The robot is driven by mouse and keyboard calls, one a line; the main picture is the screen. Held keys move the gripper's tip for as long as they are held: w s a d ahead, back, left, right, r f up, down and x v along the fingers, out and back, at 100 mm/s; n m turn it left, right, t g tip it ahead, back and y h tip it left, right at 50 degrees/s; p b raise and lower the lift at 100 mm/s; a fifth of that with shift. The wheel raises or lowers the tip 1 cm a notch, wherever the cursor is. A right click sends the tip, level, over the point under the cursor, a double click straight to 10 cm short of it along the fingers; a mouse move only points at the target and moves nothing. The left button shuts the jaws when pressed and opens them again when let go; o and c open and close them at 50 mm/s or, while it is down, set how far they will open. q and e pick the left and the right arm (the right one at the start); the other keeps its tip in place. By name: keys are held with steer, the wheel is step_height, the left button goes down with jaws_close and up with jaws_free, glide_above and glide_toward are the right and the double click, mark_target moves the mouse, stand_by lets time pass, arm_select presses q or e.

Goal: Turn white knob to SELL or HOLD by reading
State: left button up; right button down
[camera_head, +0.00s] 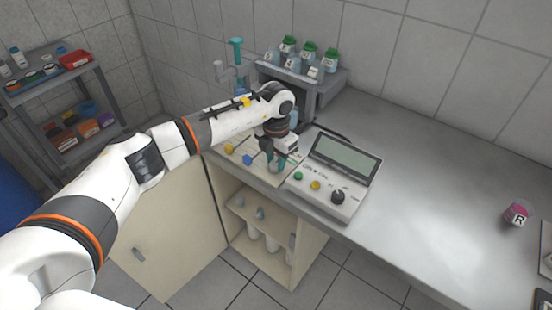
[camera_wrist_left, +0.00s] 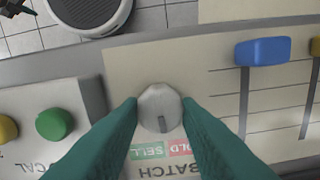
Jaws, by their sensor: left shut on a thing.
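The white knob (camera_wrist_left: 160,106) sits on a beige panel (camera_wrist_left: 212,60) in the left wrist view. My left gripper (camera_wrist_left: 161,112) has its teal fingers shut on either side of it. The knob's dark pointer line faces down the picture, toward the border between the green SELL label (camera_wrist_left: 148,152) and the red HOLD label (camera_wrist_left: 180,147). In the head view my left gripper (camera_head: 273,162) is over the panel and hides the knob. The grey meter (camera_head: 325,183) stands right of it; its display (camera_head: 345,155) shows no legible reading. My right gripper is not in view.
A blue slider (camera_wrist_left: 262,51) is on the panel near the knob. The meter has green (camera_head: 298,176) and yellow buttons and a black dial (camera_head: 338,197). Green-capped bottles (camera_head: 309,48) stand on a shelf behind. The counter (camera_head: 430,190) is mostly clear to the right.

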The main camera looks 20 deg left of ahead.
mark_target(276, 163)
arm_select(q)
steer(key=n, duration=0.3)
steer(key=shift+n+b, duration=0.3)
steer(key=shift+r+n, duration=0.1)
steer(key=shift+n, duration=2.1)
steer(key=shift+a, duration=0.1)
steer(key=o, duration=1)
steer(key=shift+c, duration=0.2)
step_height(276, 163, up, 12)
steer(key=b, duration=0.2)
steer(key=shift+b, duration=0.35)
